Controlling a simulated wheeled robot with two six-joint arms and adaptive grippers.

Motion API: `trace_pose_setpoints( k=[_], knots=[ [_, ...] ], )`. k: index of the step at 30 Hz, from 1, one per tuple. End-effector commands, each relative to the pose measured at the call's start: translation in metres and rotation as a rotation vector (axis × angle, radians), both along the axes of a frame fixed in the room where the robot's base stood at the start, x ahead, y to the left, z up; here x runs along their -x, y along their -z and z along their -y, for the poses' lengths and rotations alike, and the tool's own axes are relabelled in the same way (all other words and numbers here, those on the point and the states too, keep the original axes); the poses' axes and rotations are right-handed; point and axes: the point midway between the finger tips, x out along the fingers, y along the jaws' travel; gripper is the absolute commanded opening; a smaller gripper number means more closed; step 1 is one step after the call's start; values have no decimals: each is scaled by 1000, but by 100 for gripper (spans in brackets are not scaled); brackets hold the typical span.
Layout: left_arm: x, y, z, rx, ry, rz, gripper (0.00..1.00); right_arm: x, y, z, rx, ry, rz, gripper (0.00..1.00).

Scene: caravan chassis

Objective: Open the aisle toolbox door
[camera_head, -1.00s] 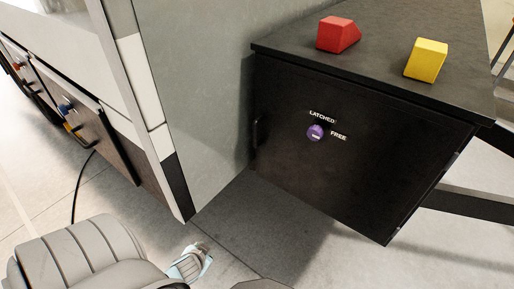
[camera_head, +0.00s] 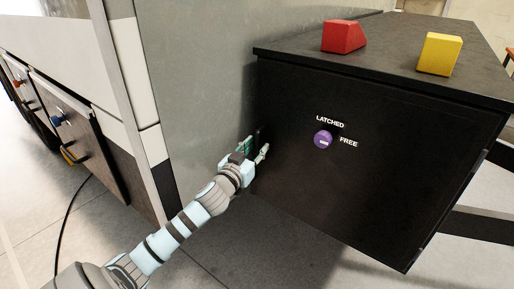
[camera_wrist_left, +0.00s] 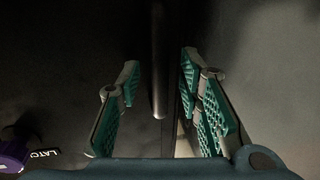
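The aisle toolbox door (camera_head: 360,185) is the black front of a black box and looks closed. A purple knob (camera_head: 323,140) sits on it, with "LATCHED" above and "FREE" to the right. A dark upright handle (camera_head: 260,137) is at the door's left edge, partly hidden by my left gripper (camera_head: 256,153). In the left wrist view the handle bar (camera_wrist_left: 159,65) stands between the two teal-padded fingers of my left gripper (camera_wrist_left: 165,105), which are apart, with gaps on both sides. The knob (camera_wrist_left: 14,150) shows at that view's lower left. My right gripper is not in view.
A red block (camera_head: 343,36) and a yellow block (camera_head: 438,54) lie on the box top (camera_head: 385,60). A grey panel wall (camera_head: 195,80) stands close left of the door. Open floor (camera_head: 320,250) lies in front. Another cabinet with a blue knob (camera_head: 57,120) is at far left.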

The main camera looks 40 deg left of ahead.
Motion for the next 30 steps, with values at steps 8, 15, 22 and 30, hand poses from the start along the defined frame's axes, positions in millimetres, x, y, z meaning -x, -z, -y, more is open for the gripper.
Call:
trace_pose_setpoints(
  k=[8,15,22,30],
  knots=[
    [-12,0,-2,1,2,0,33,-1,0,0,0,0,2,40],
    [-11,0,-2,0,1,0,11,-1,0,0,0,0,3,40],
    [-11,0,-2,0,1,0,0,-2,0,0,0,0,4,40],
    [-11,0,1,0,-5,-1,0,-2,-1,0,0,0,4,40]
  ],
)
